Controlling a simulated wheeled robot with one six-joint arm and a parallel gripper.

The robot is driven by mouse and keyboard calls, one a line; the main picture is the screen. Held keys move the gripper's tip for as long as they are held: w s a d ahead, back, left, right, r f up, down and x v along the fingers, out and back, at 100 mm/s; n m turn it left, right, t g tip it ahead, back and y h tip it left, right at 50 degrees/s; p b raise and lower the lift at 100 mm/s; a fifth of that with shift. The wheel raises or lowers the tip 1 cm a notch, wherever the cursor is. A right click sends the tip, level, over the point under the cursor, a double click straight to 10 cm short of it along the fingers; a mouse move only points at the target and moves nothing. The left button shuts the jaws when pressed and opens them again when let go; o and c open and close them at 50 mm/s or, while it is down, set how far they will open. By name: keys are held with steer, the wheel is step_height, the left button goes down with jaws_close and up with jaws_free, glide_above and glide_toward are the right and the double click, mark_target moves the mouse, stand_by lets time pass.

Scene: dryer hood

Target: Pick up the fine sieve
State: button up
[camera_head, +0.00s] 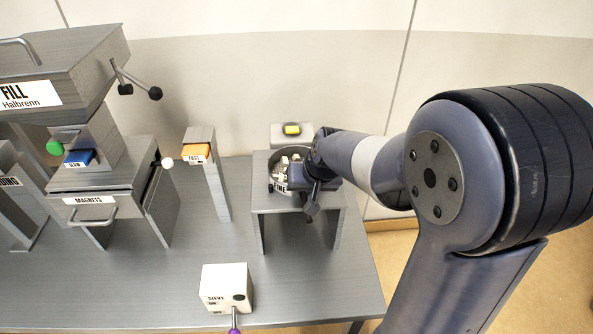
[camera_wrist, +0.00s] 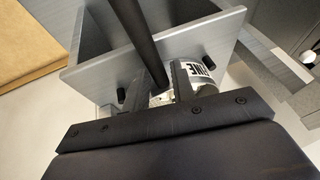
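The fine sieve (camera_head: 281,172) is a round pale metal ring with a white label, on top of a small grey stand. In the wrist view its curved side shows with "FINE" on the label (camera_wrist: 208,64). My gripper (camera_head: 306,186) is at the sieve's right front side and hides part of it. In the wrist view my gripper's fingers (camera_wrist: 160,85) are close beside the ring. A dark rod (camera_wrist: 137,35) runs down from the top edge toward them; it may be the sieve's handle. Whether the fingers hold anything is unclear.
The grey stand (camera_head: 257,200) is on a metal table (camera_head: 130,290). A white SIEVE switch box (camera_head: 227,287) is in front. A post with an orange block (camera_head: 196,152) and the MAGNETS housing (camera_head: 100,185) are left. A grey box with a yellow top (camera_head: 291,129) is behind.

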jaws_close()
steer(key=shift+r, duration=0.15)
